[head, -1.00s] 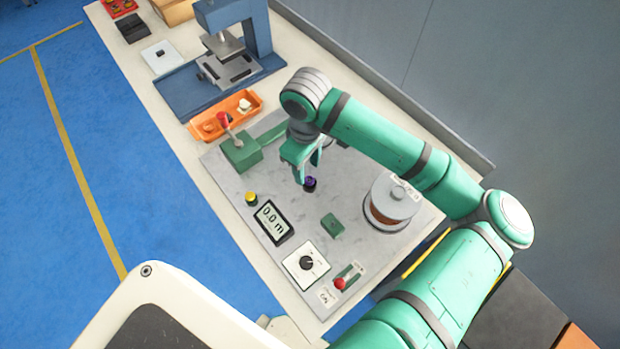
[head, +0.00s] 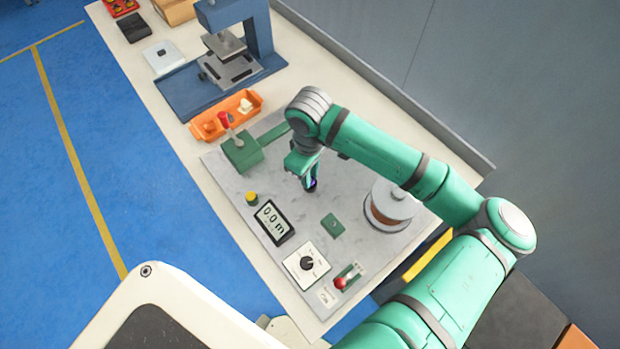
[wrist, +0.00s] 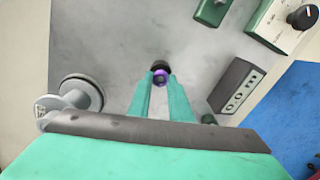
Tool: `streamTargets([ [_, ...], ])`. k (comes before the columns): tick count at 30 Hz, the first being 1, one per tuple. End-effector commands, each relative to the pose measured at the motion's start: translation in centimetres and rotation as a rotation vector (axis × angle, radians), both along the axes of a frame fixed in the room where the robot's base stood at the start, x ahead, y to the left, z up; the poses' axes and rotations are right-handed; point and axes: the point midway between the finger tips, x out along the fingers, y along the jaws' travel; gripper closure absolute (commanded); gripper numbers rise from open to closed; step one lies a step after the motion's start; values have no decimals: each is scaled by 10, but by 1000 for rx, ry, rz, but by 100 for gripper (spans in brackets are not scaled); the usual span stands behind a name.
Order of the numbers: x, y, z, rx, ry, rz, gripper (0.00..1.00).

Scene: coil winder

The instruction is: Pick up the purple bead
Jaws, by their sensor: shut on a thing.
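The purple bead (wrist: 160,77) shows in the wrist view between the tips of my gripper's two green fingers. My gripper (wrist: 161,83) is shut on it. In the head view my gripper (head: 311,185) is over the grey plate (head: 290,208), and only a bit of purple shows at its fingertips. A dark round piece (wrist: 159,66) is right by the bead in the wrist view. I cannot tell whether the bead still touches what is under it.
A spool (head: 391,205) stands to the right. A display (head: 272,222), a yellow button (head: 251,198), a dial box (head: 306,264) and a small green block (head: 332,225) are in front. A green block with a red-knobbed lever (head: 241,152) and an orange tray (head: 226,112) are to the left.

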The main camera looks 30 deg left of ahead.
Motion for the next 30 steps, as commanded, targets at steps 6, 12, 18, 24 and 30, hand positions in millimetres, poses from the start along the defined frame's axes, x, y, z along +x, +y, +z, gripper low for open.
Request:
streamTargets([
  [6,0,0,1,1,0,0,100],
  [12,0,-1,14,1,-1,-1,100],
  [18,-12,-1,45,3,-1,4,100],
  [24,-46,-8,87,3,-3,7,100],
  [30,-91,-17,109,1,-1,6,100],
])
